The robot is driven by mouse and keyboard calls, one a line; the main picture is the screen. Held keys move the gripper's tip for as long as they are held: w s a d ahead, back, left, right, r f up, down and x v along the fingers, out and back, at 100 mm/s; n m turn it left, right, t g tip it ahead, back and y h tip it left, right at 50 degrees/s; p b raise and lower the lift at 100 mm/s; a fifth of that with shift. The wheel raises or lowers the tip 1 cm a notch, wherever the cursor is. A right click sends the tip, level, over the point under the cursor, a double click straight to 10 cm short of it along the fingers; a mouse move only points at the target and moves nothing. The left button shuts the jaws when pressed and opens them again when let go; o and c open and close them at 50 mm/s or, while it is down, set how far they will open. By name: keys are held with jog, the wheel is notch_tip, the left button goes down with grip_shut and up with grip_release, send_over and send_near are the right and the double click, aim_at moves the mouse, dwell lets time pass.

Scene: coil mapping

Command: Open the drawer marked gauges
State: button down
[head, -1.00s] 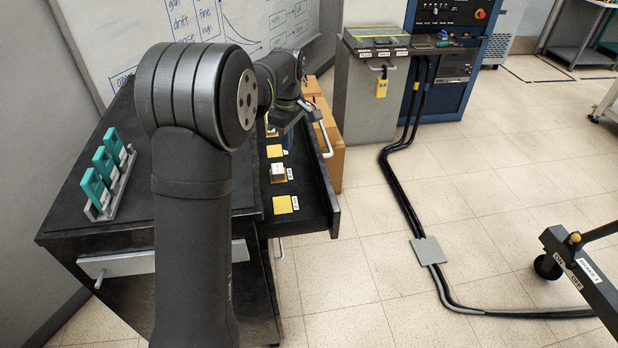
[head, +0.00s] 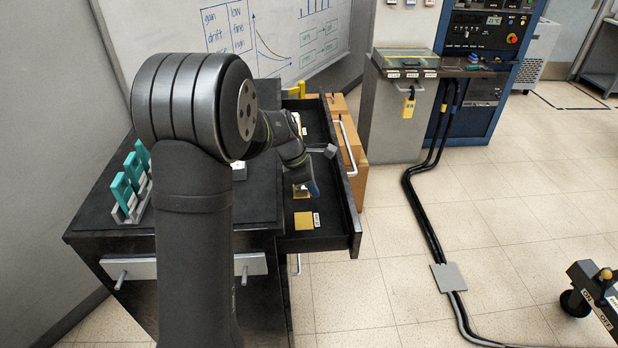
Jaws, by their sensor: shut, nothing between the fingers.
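A black drawer (head: 352,225) stands pulled out from the right side of the black cabinet (head: 110,225), with a pale bar handle (head: 344,145) on its outer face. I cannot read the word gauges on any drawer. A yellow square (head: 303,221) with a small white label lies at the drawer's near end. My arm hides part of the drawer.
Teal pieces (head: 128,185) stand in a grey rack on the cabinet top. A small white item (head: 239,170) shows beside my arm. A pale front panel (head: 135,269) has a handle. Brown boxes (head: 362,180) stand behind the drawer.

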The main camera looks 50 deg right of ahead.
aim_at(339, 208)
jog(key=x, duration=0.3)
jog(key=shift+s+f, duration=0.15)
jog(key=shift+f, duration=0.2)
jog(key=shift+s+d+r, duration=0.1)
jog(key=shift+s+d, duration=0.8)
jog(key=shift+d, duration=0.1)
jog(key=shift+s+d, duration=0.45)
jog(key=shift+d, duration=0.05)
jog(key=shift+s, duration=0.1)
jog(key=s+d, duration=0.9)
jog(key=shift+d, duration=0.25)
jog(key=shift+s, duration=0.15)
